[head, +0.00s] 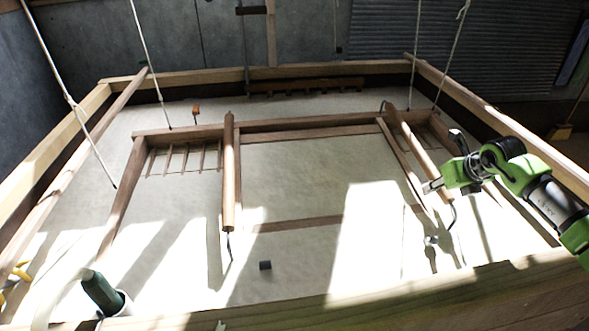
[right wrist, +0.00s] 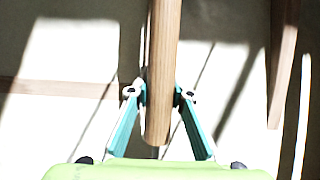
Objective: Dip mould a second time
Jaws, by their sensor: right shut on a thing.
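The mould is a wide wooden frame (head: 125,195) with a pale, flat surface (head: 310,170) inside it. It hangs by white ropes within a larger wooden surround. Two round wooden handles stand out from it, a left handle (head: 229,175) and a right handle (head: 408,135). My right gripper (head: 430,187) is at the right handle. In the right wrist view, my right gripper's fingers (right wrist: 160,92) are shut on the right handle (right wrist: 164,50), one on each side. I do not see my left gripper. Bright sun patches make it hard to tell the liquid level.
A wooden wall (head: 490,295) runs along the near edge, and another rail (head: 50,140) runs along the left. A dark green cylinder (head: 100,292) stands at the lower left. White ropes (head: 150,65) hang near the frame. A small dark block (head: 265,265) shows near the front.

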